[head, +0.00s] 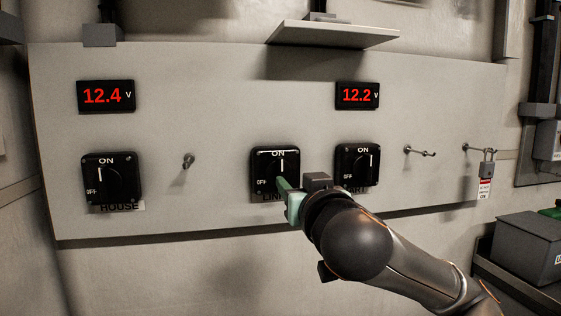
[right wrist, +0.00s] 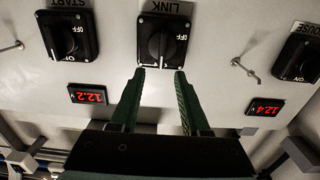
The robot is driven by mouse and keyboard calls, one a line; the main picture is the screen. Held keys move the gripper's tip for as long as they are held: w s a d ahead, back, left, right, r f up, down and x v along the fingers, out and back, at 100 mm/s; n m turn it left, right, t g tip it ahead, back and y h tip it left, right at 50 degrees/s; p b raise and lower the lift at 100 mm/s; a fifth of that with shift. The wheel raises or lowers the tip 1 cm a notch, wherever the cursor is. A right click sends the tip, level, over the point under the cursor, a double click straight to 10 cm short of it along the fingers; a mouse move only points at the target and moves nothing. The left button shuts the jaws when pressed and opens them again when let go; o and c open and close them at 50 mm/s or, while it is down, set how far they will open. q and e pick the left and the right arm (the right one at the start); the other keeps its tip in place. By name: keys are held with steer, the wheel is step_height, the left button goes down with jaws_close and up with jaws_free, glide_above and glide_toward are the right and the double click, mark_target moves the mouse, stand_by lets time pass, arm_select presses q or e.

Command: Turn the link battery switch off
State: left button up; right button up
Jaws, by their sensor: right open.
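The link battery switch (head: 262,164) is a black square with a rotary knob, the middle one on the grey panel. Its knob's white mark is upright, toward ON. It also shows upside down in the right wrist view (right wrist: 181,25), labelled LINK. My right gripper (head: 286,191) has green fingers and reaches in from the lower right, covering the lower part of the switch and its label. In the right wrist view the gripper (right wrist: 160,71) is open and empty, its fingertips just below the knob in the picture. I cannot tell whether they touch it. My left gripper is not in view.
The HOUSE switch (head: 94,178) is at left and the START switch (head: 345,161) close right, both marked ON. Voltage displays read 12.4 (head: 105,97) and 12.2 (head: 357,96). Hooks stick out, one holding a padlock (head: 486,170) with a tag. A shelf (head: 332,36) juts out above.

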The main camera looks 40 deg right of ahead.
mark_target(282, 171)
steer(key=p+x, duration=0.5)
steer(key=x, duration=0.2)
steer(key=shift+w+d+p, duration=0.1)
steer(key=shift+w+p, duration=0.25)
steer(key=shift+w, duration=0.05)
steer(key=shift+w+d, duration=0.3)
steer(key=shift+w, duration=0.3)
steer(key=shift+c, duration=0.2)
jaws_close()
